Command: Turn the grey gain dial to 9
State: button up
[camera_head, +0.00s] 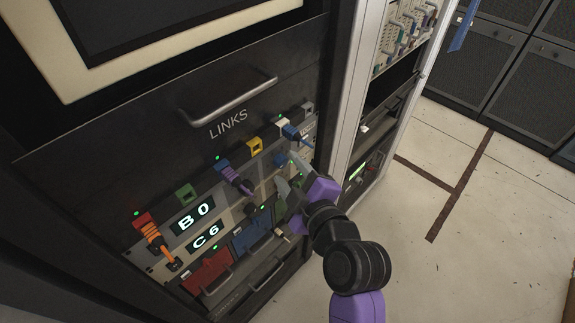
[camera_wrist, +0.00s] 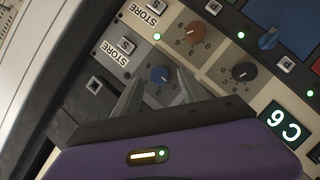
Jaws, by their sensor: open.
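My gripper (camera_head: 286,171) is open at the right part of the control panel under the LINKS label. An orange-brown dial (camera_wrist: 193,33) and a dark dial (camera_wrist: 243,73) are close by. In the head view my gripper and arm hide part of this area.
Coloured plugs and cables, including an orange cable (camera_head: 160,246), stick out left of my gripper. A drawer handle (camera_head: 228,100) projects above. Two STORE buttons (camera_wrist: 126,45) are close to the fingers. Open floor (camera_head: 480,230) lies right.

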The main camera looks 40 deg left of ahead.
jog(key=shift+w+a+f, duration=0.15)
jog(key=shift+w+a, duration=0.15)
jog(key=shift+a, duration=0.35)
grip_shut()
